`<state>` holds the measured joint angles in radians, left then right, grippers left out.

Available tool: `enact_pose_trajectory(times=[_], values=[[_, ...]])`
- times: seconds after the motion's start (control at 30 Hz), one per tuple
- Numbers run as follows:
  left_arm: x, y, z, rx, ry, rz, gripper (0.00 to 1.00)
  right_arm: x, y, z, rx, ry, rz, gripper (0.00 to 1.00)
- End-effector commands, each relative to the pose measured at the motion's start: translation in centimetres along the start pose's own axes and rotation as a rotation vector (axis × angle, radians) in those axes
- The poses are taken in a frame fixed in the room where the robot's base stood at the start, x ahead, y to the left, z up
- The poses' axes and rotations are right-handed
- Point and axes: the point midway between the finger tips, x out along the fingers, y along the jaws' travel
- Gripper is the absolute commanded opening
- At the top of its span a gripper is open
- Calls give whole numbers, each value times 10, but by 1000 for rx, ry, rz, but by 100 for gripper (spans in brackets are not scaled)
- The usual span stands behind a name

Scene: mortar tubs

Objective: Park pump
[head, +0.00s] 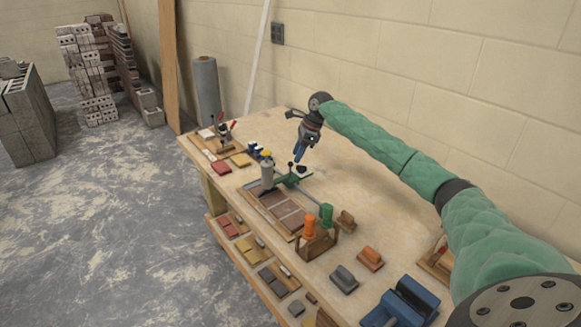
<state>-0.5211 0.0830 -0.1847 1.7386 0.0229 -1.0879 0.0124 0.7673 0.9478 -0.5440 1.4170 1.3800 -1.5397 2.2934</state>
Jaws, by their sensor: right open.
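I cannot tell for certain which item is the pump. A green piece (326,215) and an orange piece (309,227) stand upright by a small brown wooden holder (318,243) near the middle of the bench. A green fixture (291,180) with a dark knob lies farther back, beside a pale grey cylinder (267,172). My right gripper (298,158) points down just above the green fixture. It is open, and nothing shows between its fingers. Whether it touches the fixture is too small to tell. My left gripper is out of view.
The wooden bench (380,207) has free room at its back right. A tray of brown tiles (279,211), a grey-handled block (344,279), an orange-handled block (370,258) and a blue tool (403,302) lie along its front. A wall stands behind; block stacks (92,70) stand far left.

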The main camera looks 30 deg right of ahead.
Motion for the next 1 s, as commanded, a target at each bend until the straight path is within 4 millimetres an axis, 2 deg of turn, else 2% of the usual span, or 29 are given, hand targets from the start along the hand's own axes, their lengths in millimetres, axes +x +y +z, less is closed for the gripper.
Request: enact_pose_trajectory(times=[0.17,0.3,0.5,0.67,0.9,1.0], values=[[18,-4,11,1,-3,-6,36,21,1,1,-2,1,3,40],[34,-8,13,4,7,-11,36,42,1,1,-1,1,3,40],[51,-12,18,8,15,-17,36,64,0,1,-2,1,0,40],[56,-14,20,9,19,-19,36,72,0,0,-2,1,0,40],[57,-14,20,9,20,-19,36,73,0,0,-3,1,0,40],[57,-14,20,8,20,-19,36,73,0,0,-3,1,0,22]])
